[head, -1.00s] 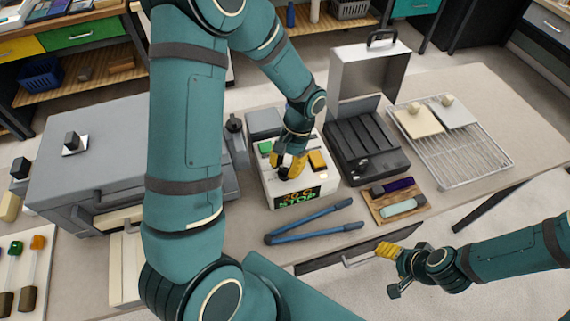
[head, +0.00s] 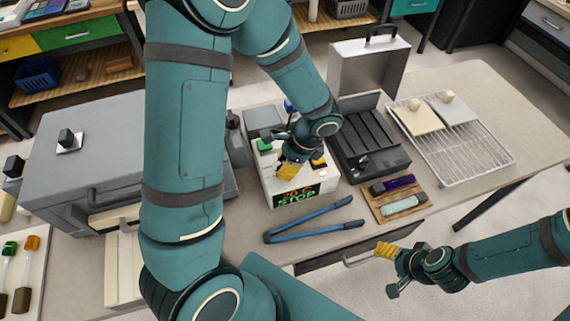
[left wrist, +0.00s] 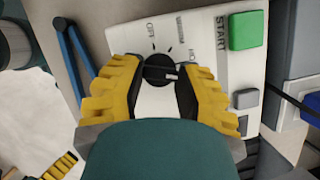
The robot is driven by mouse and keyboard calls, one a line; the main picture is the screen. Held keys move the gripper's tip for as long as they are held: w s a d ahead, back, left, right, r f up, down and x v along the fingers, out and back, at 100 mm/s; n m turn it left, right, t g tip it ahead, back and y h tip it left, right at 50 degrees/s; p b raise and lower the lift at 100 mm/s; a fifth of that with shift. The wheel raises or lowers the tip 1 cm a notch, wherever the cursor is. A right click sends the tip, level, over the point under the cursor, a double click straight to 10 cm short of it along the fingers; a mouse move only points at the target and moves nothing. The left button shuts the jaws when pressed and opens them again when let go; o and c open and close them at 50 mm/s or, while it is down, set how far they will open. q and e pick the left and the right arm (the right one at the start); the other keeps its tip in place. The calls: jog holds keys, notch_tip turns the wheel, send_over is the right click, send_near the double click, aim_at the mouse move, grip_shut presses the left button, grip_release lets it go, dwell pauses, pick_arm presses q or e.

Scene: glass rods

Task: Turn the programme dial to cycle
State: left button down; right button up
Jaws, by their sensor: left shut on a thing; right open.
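The programme dial (left wrist: 158,72) is a black round knob on the white control box (head: 268,188). My left gripper (left wrist: 157,66) is shut on the dial, with one yellow finger on each side. The dial's white mark points right in the left wrist view, just below a label starting "HO" that a finger partly covers. "OFF" and another label, apparently "VACUUM", are above it. No cycle label is visible. In the head view my left gripper (head: 288,172) hides the dial. My right gripper (head: 385,271) is open and empty, off the table's front edge.
A green START button (left wrist: 246,30) and a grey button (left wrist: 246,98) are near the dial. Blue-handled tongs (head: 310,220) lie in front of the box. A black slotted unit (head: 372,140) and wire rack (head: 470,165) stand right. A grey oven-like box (head: 90,150) stands left.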

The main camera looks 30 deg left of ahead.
pick_arm(q)
jog(key=m+t, duration=0.1)
jog(key=m, duration=0.1)
jog(key=m+b, duration=0.1)
jog(key=m, duration=0.2)
jog(key=shift+s+f+t, duration=0.15)
jog(key=shift+s+t, duration=0.05)
jog(key=shift+t, duration=0.2)
dwell(0.3)
jog(key=c, duration=0.6)
grip_release()
jog(key=shift+y, duration=0.3)
jog(key=shift+w+d+r, duration=0.15)
jog(key=shift+r, duration=0.25)
jog(key=v, duration=1.1)
jog(key=shift+r, duration=0.2)
